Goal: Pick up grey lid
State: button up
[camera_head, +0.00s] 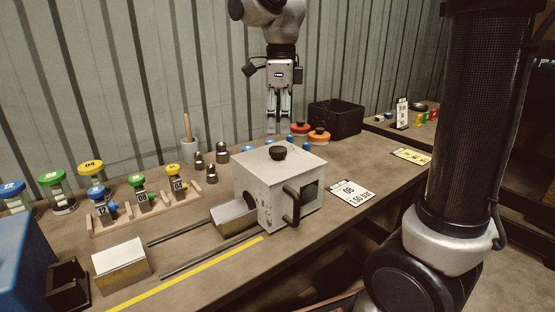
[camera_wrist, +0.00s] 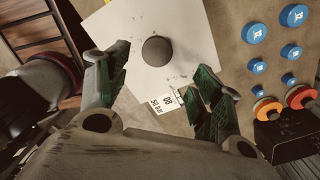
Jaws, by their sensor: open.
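The pale grey top (camera_head: 290,168) of the box-shaped crimper, with a dark round knob (camera_head: 278,152) at its middle, is the only thing I see that looks like a grey lid. I cannot tell if it is a separate piece. In the wrist view the same top (camera_wrist: 193,30) lies below the fingers, and its knob (camera_wrist: 157,51) shows between them. My gripper (camera_head: 278,116) points down, above and behind the box in the head view. In the wrist view my gripper (camera_wrist: 163,62) has its fingers spread with nothing between them, apart from the knob.
Red and orange round pieces (camera_head: 319,135) and a black bin (camera_head: 336,119) are right of my gripper. Metal fittings (camera_head: 222,153) and a cup (camera_head: 189,149) stand left. A rack of colour-capped jars (camera_head: 147,207) is further left. A card (camera_head: 352,191) lies right of the box.

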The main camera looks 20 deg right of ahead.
aim_at(278, 149)
jog(key=shift+w+a+f, duration=0.15)
jog(key=shift+w+f, duration=0.05)
jog(key=shift+f, duration=0.25)
jog(key=f, duration=0.6)
jog(key=shift+s+a+f, duration=0.25)
jog(key=shift+s+f, duration=0.05)
jog(key=shift+f, duration=0.1)
jog(key=c, duration=1.3)
